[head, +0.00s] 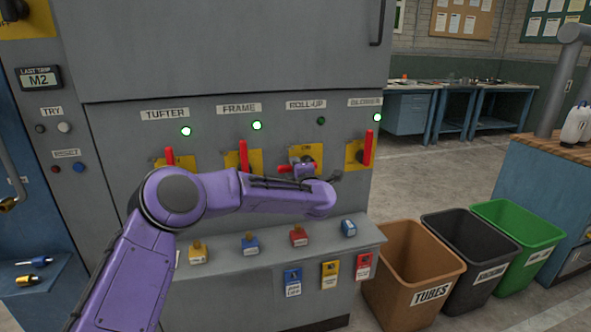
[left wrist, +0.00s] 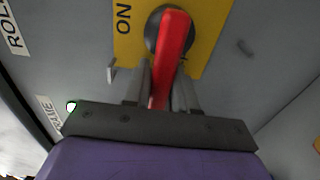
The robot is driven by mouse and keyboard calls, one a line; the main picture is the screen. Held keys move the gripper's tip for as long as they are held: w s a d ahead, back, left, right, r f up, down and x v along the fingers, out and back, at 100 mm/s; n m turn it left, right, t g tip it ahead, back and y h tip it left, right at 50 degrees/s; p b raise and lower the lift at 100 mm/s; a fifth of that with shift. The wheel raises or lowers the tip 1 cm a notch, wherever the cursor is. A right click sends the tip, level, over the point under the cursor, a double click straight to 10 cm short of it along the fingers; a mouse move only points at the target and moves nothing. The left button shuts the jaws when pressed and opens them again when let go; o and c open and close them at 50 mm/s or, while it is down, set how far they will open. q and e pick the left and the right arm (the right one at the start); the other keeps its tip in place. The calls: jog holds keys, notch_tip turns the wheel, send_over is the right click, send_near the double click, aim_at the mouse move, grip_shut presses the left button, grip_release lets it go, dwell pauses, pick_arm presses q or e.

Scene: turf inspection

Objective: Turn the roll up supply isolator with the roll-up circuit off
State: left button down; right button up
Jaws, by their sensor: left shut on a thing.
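The roll-up isolator has a yellow plate and a red handle (head: 287,169) under the ROLL-UP label (head: 306,105) in the head view. The handle lies roughly level, pointing left, unlike the upright handles beside it. The roll-up lamp (head: 321,121) is dark. My left gripper (head: 303,170) is at this handle, its fingers partly hidden by the wrist. In the left wrist view the fingers (left wrist: 162,88) are shut around the red handle (left wrist: 173,40), with the ON mark (left wrist: 124,18) on the plate. My right gripper is in neither view.
The tufter (head: 169,156), frame (head: 243,156) and blower (head: 368,148) handles stand upright, with lit lamps above. A ledge (head: 225,250) below carries several coloured padlocks; tags hang from its front. Brown, black and green bins stand at right, by a wood-topped bench (head: 565,145).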

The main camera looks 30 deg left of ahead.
pick_arm(q)
jog(key=shift+f, duration=0.1)
jog(key=c, duration=1)
grip_release()
jog(key=v, duration=1)
jog(key=shift+s+d+b, duration=0.15)
jog(key=shift+d+b, duration=0.05)
jog(key=shift+b, duration=0.2)
